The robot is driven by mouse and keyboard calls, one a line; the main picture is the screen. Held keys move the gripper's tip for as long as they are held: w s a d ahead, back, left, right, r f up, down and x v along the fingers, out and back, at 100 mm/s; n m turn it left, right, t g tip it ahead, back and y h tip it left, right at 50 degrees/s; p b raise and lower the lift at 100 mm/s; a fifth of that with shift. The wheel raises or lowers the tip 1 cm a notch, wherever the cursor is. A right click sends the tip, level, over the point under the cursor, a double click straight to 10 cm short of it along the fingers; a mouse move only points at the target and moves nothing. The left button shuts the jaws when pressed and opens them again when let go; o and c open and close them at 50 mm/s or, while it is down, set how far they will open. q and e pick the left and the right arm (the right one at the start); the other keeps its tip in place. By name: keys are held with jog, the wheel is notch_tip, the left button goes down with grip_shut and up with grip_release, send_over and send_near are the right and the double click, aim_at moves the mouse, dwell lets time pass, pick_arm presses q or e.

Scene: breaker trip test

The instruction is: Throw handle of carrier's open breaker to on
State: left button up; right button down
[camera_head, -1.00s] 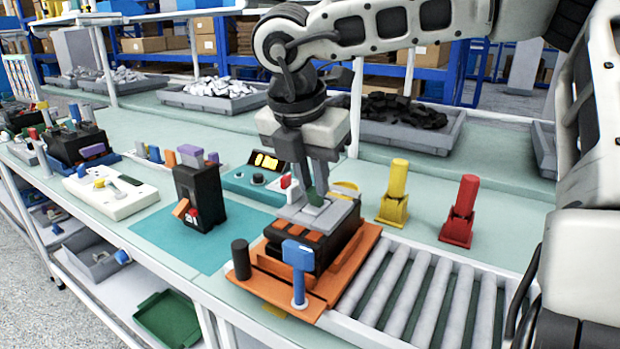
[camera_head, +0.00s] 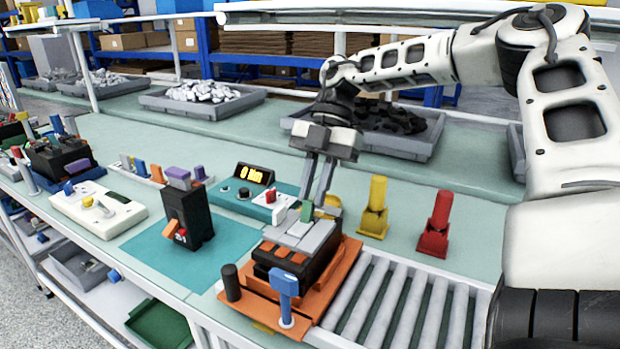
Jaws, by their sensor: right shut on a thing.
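An orange carrier (camera_head: 345,262) stands at the left end of the rollers and holds a black breaker (camera_head: 310,265) with a grey top (camera_head: 300,235). A small green handle (camera_head: 307,212) stands up from that top. My right gripper (camera_head: 314,204) reaches down from above, its fingers close together and shut on the green handle; the fingers partly hide it. A blue lever (camera_head: 285,284) stands at the carrier's front. A second black breaker (camera_head: 187,215) with an orange handle stands on the teal mat. My left gripper is not in view.
A yellow post (camera_head: 375,208) and a red post (camera_head: 437,226) stand behind the rollers (camera_head: 405,300). A teal meter box (camera_head: 245,195) with a lit display is behind the mat (camera_head: 150,245). A bin of black parts (camera_head: 385,140) is at the back.

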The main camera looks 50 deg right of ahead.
jog(key=shift+w+d+f+y, duration=0.1)
jog(key=shift+d+f+y, duration=0.2)
jog(key=shift+y, duration=0.4)
jog(key=c, duration=1.4)
grip_release()
jog(key=shift+o, duration=0.2)
jog(key=v, duration=0.7)
jog(key=shift+d+r, duration=0.2)
jog(key=shift+w, duration=0.15)
